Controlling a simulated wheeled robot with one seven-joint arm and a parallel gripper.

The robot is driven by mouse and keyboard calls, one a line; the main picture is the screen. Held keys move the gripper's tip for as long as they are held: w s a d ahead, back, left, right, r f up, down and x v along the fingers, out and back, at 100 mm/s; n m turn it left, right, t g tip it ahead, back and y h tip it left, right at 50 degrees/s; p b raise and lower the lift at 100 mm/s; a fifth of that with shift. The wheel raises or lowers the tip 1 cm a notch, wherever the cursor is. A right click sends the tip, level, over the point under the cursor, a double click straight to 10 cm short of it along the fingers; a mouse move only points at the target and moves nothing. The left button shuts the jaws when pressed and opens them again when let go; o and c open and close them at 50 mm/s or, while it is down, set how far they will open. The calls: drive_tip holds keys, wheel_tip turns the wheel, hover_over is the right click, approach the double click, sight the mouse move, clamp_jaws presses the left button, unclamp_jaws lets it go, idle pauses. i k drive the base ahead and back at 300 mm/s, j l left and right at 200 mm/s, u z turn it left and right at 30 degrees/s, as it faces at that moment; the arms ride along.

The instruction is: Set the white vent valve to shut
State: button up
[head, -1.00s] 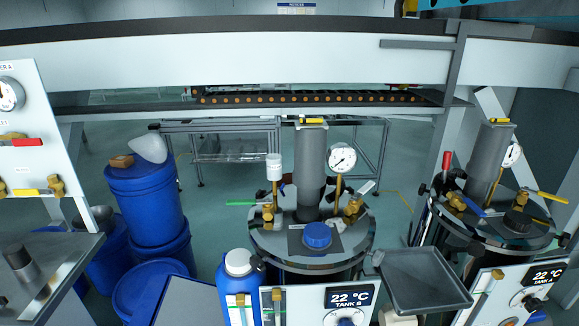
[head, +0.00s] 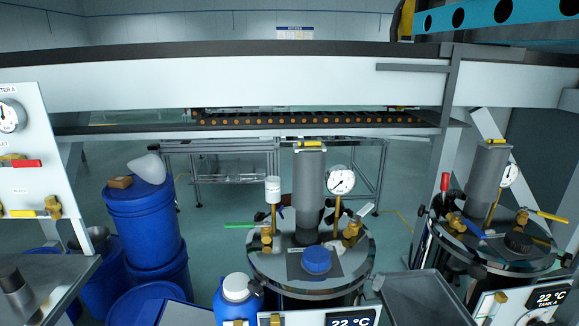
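A small white lever (head: 366,209) shows on a brass valve (head: 351,232) at the right of the lid of the middle tank (head: 275,266), below a round gauge (head: 341,181). The lever slants up to the right of the valve body. It is small, and I cannot read any label or marked position on it. At the left of the same lid, a green lever (head: 241,225) points left from another brass valve. My gripper is not in view.
A blue cap (head: 317,260) and a grey column (head: 309,190) stand on the lid. A second tank (head: 500,255) with red, blue and yellow levers is at the right, a grey tray (head: 425,302) between. Blue drums (head: 143,225) stand left. A white beam (head: 250,82) crosses behind.

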sight(361, 212)
drive_tip(key=i+l+z, duration=0.2)
drive_tip(key=z, duration=0.25)
drive_tip(key=i+l+z, duration=0.25)
drive_tip(key=z, duration=0.2)
